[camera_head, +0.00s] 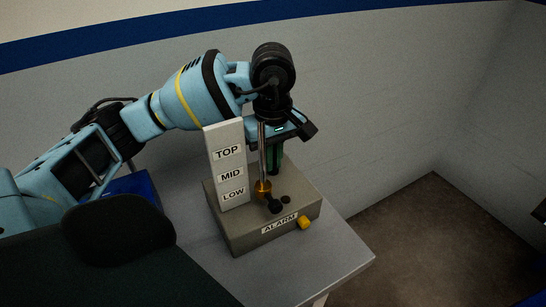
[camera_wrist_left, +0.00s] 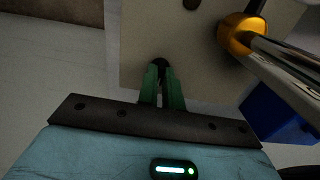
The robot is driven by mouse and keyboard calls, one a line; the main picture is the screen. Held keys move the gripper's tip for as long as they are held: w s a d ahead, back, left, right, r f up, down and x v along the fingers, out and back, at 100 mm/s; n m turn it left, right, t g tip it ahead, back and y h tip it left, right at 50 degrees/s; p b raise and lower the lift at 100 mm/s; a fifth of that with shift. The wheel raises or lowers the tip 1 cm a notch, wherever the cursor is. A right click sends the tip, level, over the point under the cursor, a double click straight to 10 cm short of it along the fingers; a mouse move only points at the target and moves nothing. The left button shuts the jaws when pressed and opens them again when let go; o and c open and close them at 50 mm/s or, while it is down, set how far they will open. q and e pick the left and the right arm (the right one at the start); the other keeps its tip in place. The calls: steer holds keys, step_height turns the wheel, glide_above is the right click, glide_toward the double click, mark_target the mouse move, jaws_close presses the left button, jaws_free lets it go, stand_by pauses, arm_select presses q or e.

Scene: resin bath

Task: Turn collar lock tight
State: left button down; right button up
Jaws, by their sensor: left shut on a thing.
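An orange collar (camera_head: 263,187) sits low on an upright metal rod (camera_head: 262,150), near the LOW label. A black knob (camera_head: 274,206) sticks out from the collar on the near side. The collar also shows in the left wrist view (camera_wrist_left: 238,36), to the right of my fingers and apart from them. My left gripper (camera_head: 274,168) points down behind the rod. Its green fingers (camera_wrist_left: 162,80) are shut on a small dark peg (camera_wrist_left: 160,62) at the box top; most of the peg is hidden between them. My right gripper is not seen.
The rod stands on a grey box (camera_head: 245,232) with an ALARM label and a yellow knob (camera_head: 304,222). A white plate marked TOP, MID and LOW (camera_head: 227,165) rises beside the rod. The box rests on a grey table (camera_head: 340,258); a blue object (camera_wrist_left: 275,115) lies near.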

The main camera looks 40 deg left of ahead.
arm_select(q)
steer(key=c, duration=1.6)
jaws_free()
steer(key=shift+o, duration=0.2)
steer(key=shift+r+p, duration=0.45)
steer(key=shift+r, duration=3.45)
